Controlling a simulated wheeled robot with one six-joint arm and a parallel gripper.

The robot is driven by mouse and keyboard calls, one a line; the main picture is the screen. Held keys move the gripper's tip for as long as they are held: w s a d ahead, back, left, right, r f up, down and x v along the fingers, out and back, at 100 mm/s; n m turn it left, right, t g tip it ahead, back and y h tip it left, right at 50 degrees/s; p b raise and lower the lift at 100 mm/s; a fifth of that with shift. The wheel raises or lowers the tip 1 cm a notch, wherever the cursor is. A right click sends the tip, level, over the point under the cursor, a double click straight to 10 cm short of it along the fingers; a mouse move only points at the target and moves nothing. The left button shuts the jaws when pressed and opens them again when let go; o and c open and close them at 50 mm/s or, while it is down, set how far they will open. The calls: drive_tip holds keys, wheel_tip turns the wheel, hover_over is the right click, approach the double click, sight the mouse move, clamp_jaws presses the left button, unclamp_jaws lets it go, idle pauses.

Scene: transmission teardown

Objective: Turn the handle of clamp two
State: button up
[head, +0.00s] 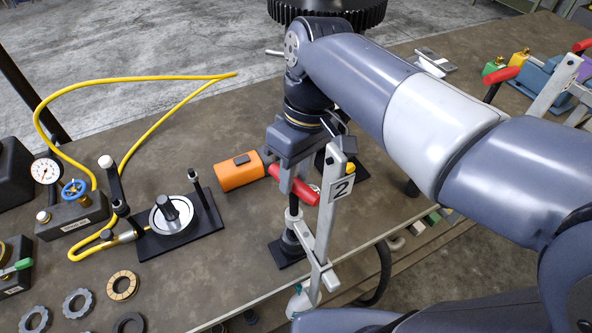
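Clamp two (329,222) stands at the table's front edge, marked by a plate with the number 2 (341,189). It has a pale upright bar and a dark foot pad on the table. Its red handle (293,186) points up and to the left from the bar. My gripper (291,180) points down right at the handle, with fingers at the handle's left part. The handle and bar partly hide the fingertips, so I cannot tell whether they are closed on the handle.
An orange tool (239,172) lies just left of the handle. A black fixture with a round dial (172,215) and a gauge with a blue valve (74,189) stand at left, joined by a yellow hose (118,79). Another red-handled clamp (556,84) is at right.

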drive_tip(key=shift+o, duration=1.2)
wheel_tip(320, 180, up, 10)
drive_tip(key=w+d, duration=0.1)
drive_tip(key=shift+w+d+r+b, duration=0.2)
drive_tip(key=shift+w+r+b, duration=0.1)
drive_tip(key=shift+b, duration=0.1)
